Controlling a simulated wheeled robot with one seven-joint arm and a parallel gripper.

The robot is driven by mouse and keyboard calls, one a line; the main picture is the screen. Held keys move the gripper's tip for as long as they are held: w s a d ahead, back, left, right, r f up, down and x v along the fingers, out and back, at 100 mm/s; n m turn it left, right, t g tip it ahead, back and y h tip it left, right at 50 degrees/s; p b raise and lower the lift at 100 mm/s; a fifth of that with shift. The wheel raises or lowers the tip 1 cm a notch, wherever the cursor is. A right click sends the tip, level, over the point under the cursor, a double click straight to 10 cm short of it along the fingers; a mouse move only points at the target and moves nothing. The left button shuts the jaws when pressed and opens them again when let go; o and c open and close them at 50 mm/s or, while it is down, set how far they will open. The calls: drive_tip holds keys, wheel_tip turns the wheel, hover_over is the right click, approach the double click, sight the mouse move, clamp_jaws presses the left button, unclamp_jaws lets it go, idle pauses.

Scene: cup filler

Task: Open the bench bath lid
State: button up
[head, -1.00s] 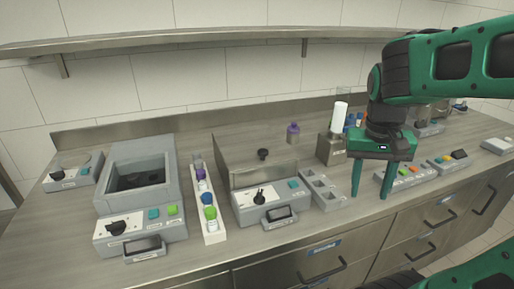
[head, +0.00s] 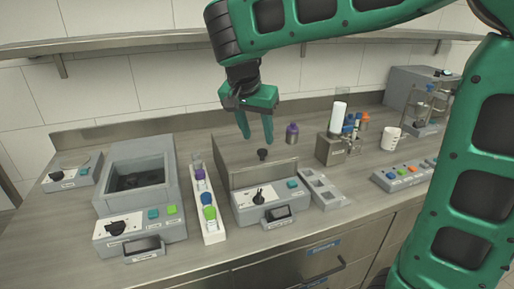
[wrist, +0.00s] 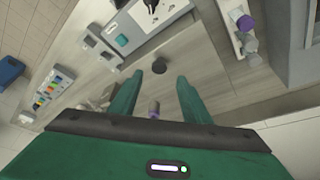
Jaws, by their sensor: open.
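The bench bath (head: 262,203) is the grey unit in the middle of the bench, with a dial and buttons on its front panel. Its flat metal lid (head: 228,155) is down and carries a black knob (head: 262,154). My gripper (head: 256,139) is open and empty, pointing down above the lid, with its fingertips a little above the knob. In the wrist view the knob (wrist: 159,67) shows just beyond and between the two fingertips (wrist: 160,80). The fingers appear apart from the knob.
A grey unit with an open well (head: 137,180) stands to the left. A white rack of coloured-cap bottles (head: 212,232) lies between the units. A purple bottle (head: 292,133) stands behind right of the knob. A grey slotted tray (head: 323,190) sits to the right. A shelf (head: 130,40) runs above.

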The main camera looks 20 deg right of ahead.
sight(262, 151)
drive_tip(key=shift+x, duration=3.1)
